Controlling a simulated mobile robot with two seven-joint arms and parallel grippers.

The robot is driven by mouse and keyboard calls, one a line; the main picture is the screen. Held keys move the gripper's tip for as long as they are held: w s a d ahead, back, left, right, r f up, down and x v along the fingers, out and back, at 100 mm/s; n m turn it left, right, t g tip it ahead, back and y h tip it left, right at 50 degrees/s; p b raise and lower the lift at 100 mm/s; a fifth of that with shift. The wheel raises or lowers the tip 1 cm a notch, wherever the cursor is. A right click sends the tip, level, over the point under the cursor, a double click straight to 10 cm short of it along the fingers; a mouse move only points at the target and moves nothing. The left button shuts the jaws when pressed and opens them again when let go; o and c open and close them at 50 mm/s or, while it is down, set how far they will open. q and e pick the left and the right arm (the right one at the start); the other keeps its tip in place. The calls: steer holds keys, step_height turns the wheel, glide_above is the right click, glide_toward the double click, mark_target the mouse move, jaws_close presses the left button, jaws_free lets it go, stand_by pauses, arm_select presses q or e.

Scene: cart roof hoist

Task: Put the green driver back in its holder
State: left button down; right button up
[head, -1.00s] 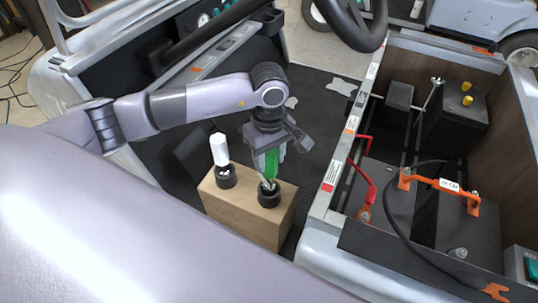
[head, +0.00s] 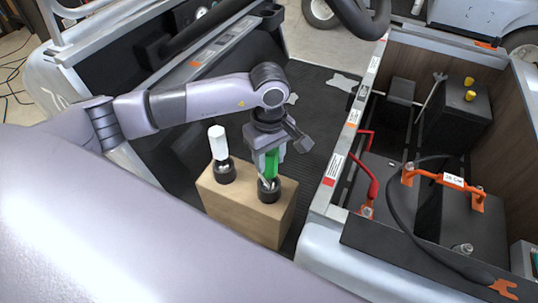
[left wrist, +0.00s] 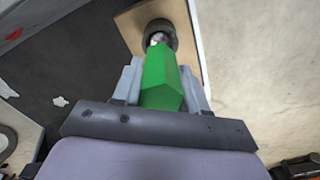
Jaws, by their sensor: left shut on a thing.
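The green driver (head: 271,163) is in my left gripper (head: 269,168), over the right-hand black holder (head: 269,191) on a wooden block. In the left wrist view the green handle (left wrist: 163,80) lies between the two grey fingers, and its metal end meets the dark round holder (left wrist: 159,35). In the head view the driver is close to upright and its lower end is at the holder's mouth. How deep it sits in the holder I cannot tell. My right gripper is not in view.
A white-handled driver (head: 217,142) stands in the left-hand black holder (head: 224,172) on the same wooden block (head: 240,211). The steering wheel (head: 362,18) is beyond. To the right is an open battery bay with an orange bar (head: 441,178) and a red cable (head: 366,176).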

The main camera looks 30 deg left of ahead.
arm_select(q)
steer(key=shift+f, duration=0.15)
steer(key=c, duration=0.5)
jaws_free()
step_height(320, 180, up, 7)
steer(key=shift+r+p, duration=0.1)
steer(key=shift+p, duration=0.3)
